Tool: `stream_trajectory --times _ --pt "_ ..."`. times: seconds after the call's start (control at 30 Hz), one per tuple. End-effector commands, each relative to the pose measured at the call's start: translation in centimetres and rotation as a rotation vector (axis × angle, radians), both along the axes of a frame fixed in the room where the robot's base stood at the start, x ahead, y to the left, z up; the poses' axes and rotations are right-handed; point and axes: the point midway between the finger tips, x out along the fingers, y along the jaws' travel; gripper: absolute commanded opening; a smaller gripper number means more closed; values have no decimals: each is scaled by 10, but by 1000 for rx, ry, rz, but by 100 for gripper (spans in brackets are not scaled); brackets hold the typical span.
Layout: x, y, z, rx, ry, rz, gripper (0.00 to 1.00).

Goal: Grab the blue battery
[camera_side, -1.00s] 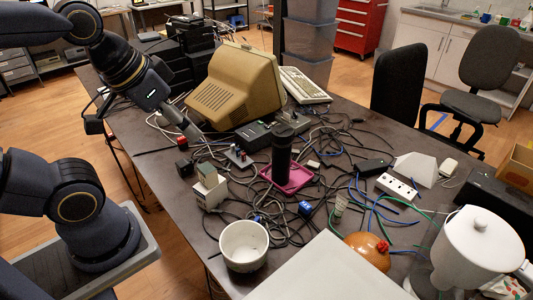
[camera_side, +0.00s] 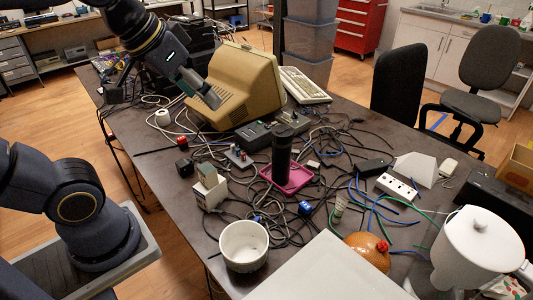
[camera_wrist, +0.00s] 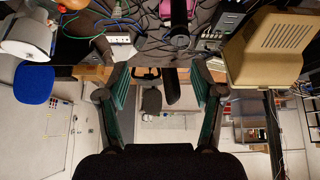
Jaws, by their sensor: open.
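A small blue block (camera_side: 304,208), which looks like the blue battery, lies among cables on the dark table, to the right of the white bowl (camera_side: 243,246). I cannot pick it out surely in the wrist view. My gripper (camera_side: 210,98) is in front of the beige monitor (camera_side: 238,85) in the side view, high above the table and well apart from the blue block. In the wrist view my gripper (camera_wrist: 159,78) shows its two fingers wide apart, with nothing held between them.
A black cylinder (camera_side: 282,152) stands on a magenta tray (camera_side: 300,180) behind the blue block. Small boxes (camera_side: 208,188) stand left of it. An orange round object (camera_side: 367,252) and a white power strip (camera_side: 397,186) lie to its right. Tangled cables cover much of the table.

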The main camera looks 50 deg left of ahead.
Motion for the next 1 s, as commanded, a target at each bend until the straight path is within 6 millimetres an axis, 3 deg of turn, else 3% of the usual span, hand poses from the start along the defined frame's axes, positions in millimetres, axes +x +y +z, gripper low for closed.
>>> stream_trajectory --times 0.13,0.27,0.37,0.5,0.63,0.8,1.0 --pt "63 -9 11 -18 52 5 67" --pt "124 -22 -5 -27 124 2 67" --pt "168 -35 -34 -29 193 -5 67" --pt "217 -56 -96 -23 301 -20 67" --pt "240 -73 -163 -7 404 -40 67" --pt "238 -85 -229 14 518 -62 67" --pt "228 -90 -265 25 569 -72 67"
